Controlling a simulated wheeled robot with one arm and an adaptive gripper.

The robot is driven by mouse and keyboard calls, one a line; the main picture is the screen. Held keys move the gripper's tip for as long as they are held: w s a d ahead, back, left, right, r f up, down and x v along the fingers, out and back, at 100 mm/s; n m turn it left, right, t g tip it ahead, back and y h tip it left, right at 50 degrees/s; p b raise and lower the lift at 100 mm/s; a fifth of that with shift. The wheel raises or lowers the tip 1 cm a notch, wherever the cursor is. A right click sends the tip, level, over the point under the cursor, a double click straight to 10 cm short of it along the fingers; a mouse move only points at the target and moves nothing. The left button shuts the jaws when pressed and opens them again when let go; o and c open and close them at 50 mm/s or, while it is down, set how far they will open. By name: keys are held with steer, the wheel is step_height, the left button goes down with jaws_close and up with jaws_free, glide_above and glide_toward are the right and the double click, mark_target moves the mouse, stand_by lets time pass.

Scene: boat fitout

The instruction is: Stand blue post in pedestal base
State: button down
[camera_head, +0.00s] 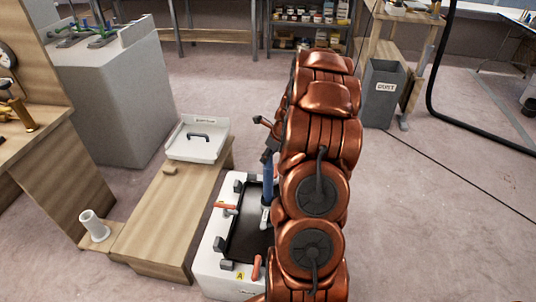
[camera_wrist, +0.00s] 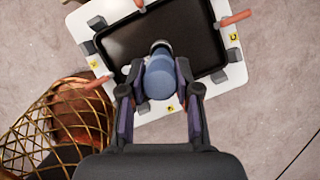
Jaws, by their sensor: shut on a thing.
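The blue post (camera_head: 267,185) is upright below my gripper (camera_head: 270,153), over the black recessed top of a white unit. In the wrist view my gripper (camera_wrist: 161,92) is shut on the post (camera_wrist: 161,78), with one finger on each side. The post has a pale lower end; I cannot tell whether it touches the black surface. A white flanged tube (camera_head: 94,224), which looks like the pedestal base, stands on a low wooden step at the left, well away from the post. It does not show in the wrist view.
The white unit (camera_head: 212,263) has orange handles and dark corner blocks around its black top (camera_head: 245,237). A wooden bench (camera_head: 160,218) carries a white tray (camera_head: 183,152) with a dark handle. A wire basket (camera_wrist: 62,125) shows in the wrist view. Open floor lies right.

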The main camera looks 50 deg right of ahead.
steer(key=c, duration=0.7)
jaws_free()
steer(key=shift+c, duration=0.2)
steer(key=a+v, duration=0.1)
steer(key=v, duration=1.1)
steer(key=shift+d, duration=0.45)
